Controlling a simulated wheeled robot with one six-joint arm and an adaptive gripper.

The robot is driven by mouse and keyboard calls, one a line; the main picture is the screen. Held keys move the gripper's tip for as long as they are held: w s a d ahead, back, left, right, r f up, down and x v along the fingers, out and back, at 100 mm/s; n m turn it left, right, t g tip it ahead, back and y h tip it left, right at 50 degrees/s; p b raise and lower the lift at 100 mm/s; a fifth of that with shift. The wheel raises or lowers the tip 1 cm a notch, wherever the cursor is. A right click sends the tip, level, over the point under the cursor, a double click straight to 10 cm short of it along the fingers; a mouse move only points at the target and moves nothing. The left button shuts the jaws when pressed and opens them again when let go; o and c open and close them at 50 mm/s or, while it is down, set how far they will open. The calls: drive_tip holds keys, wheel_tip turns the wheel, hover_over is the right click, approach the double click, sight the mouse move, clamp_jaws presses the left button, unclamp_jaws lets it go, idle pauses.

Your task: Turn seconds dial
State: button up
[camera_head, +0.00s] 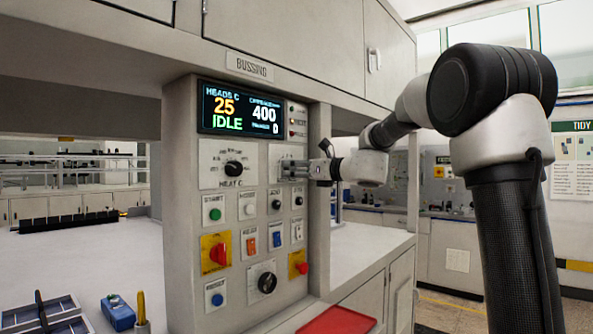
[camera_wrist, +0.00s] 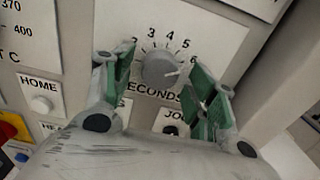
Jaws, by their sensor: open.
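The seconds dial (camera_wrist: 160,68) is a round grey knob on a white plate, with numbers around it and the label "SECONDS" partly hidden below. Its white pointer line points to the right, just below the 6. In the wrist view my gripper (camera_wrist: 160,82) is open, with one green-padded finger on each side of the dial. I cannot tell whether either finger touches it. In the head view my gripper (camera_head: 290,170) reaches the panel (camera_head: 185,125) from the right and hides the dial.
The display (camera_head: 240,110) reads 25, IDLE and 400. A heat dial (camera_head: 234,169) is left of my gripper. The home button (camera_wrist: 41,105), jog control (camera_wrist: 171,129) and other switches sit close below. A red tray (camera_head: 338,321) lies on the counter.

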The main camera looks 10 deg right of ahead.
drive_tip(key=c, duration=1)
drive_tip(key=shift+c, duration=0.2)
drive_tip(key=shift+n, duration=0.3)
drive_tip(key=n, duration=0.3)
drive_tip(key=shift+n, duration=0.3)
drive_tip(key=n, duration=0.9)
drive_tip(key=shift+n, duration=2.3)
